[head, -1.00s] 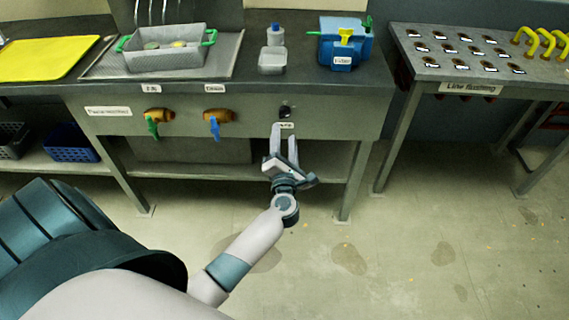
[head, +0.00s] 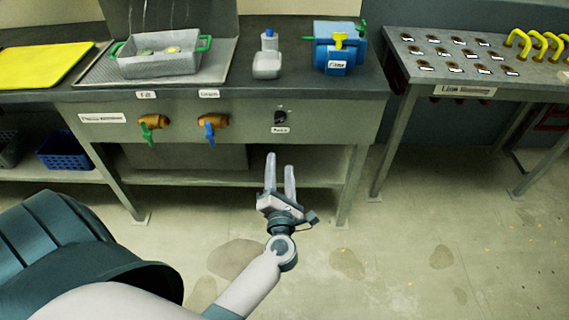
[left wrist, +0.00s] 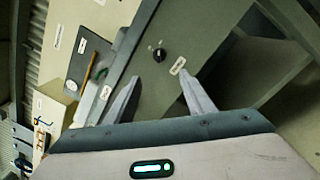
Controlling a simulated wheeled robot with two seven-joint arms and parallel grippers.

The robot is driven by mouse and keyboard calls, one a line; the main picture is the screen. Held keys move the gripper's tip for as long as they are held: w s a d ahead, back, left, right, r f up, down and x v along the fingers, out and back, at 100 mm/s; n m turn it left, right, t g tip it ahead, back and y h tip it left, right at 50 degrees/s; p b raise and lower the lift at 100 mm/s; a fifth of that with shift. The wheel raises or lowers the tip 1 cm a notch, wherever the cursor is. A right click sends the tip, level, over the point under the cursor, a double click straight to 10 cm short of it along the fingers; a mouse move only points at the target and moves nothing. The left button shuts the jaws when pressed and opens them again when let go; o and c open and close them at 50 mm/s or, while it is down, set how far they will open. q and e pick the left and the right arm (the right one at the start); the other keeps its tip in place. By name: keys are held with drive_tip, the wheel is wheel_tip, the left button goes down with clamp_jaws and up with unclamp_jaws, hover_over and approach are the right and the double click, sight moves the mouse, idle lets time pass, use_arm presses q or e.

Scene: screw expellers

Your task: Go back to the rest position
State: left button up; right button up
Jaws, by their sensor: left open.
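My left gripper (head: 280,172) is open and empty, pointing at the bench front from below the black knob (head: 280,118). It is clear of the knob. In the left wrist view its two fingers (left wrist: 162,92) stand apart with nothing between them, and the knob (left wrist: 159,54) shows beyond them on the panel. My right gripper is not in view.
The bench front has a green-handled valve (head: 151,127) and a blue-handled valve (head: 211,127). A second table (head: 480,75) stands right. Open floor (head: 400,240) lies in front.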

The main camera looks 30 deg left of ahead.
use_arm(q)
drive_tip(key=s+d+f+m+h+p, duration=0.35)
drive_tip(key=d+f+m+h, duration=1)
drive_tip(key=f+m, duration=0.75)
drive_tip(key=s+f+m+g+y, duration=0.1)
drive_tip(key=s+f+m+g, duration=0.4)
drive_tip(key=s+f, duration=0.5)
drive_tip(key=s+f+m+g+p, duration=0.1)
drive_tip(key=s+f+m+g, duration=0.4)
drive_tip(key=s+f+m, duration=0.4)
drive_tip(key=s+f, duration=0.1)
drive_tip(key=s, duration=0.3)
drive_tip(key=shift+s+f+y, duration=0.15)
drive_tip(key=shift+f+y, duration=0.1)
drive_tip(key=shift+y, duration=0.1)
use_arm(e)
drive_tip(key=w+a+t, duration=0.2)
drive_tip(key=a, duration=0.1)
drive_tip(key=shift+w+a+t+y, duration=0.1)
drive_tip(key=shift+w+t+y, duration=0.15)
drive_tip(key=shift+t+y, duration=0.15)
